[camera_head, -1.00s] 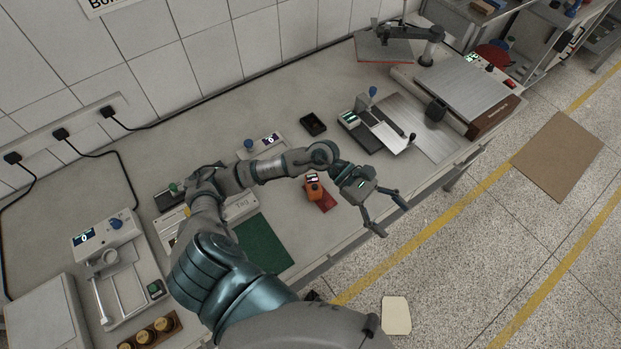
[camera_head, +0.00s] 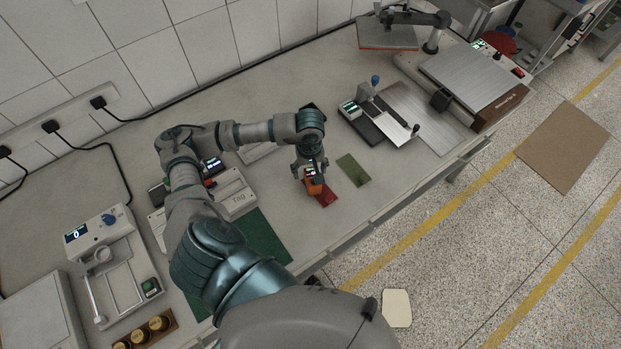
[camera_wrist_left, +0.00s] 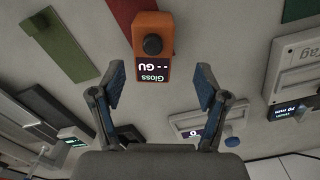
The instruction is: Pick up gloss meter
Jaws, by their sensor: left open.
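The gloss meter (camera_head: 313,184) is a small orange box with a dark knob and a lit screen. It rests on the bench at the end of a red card (camera_head: 327,198). In the left wrist view the gloss meter (camera_wrist_left: 152,40) shows upside down, its screen reading "Gloss -- GU". My left gripper (camera_head: 309,170) is right at the gloss meter. In the left wrist view its two fingers (camera_wrist_left: 160,88) are spread wide, with the meter's screen end just ahead and between them. No contact shows. My right gripper is not in view.
An olive card (camera_head: 353,169) lies to the right of the red card. A device with a metal plate (camera_head: 383,120) stands further right. A white device marked "Tag" (camera_head: 235,195) and a green mat (camera_head: 262,240) are to the left. The bench front is clear.

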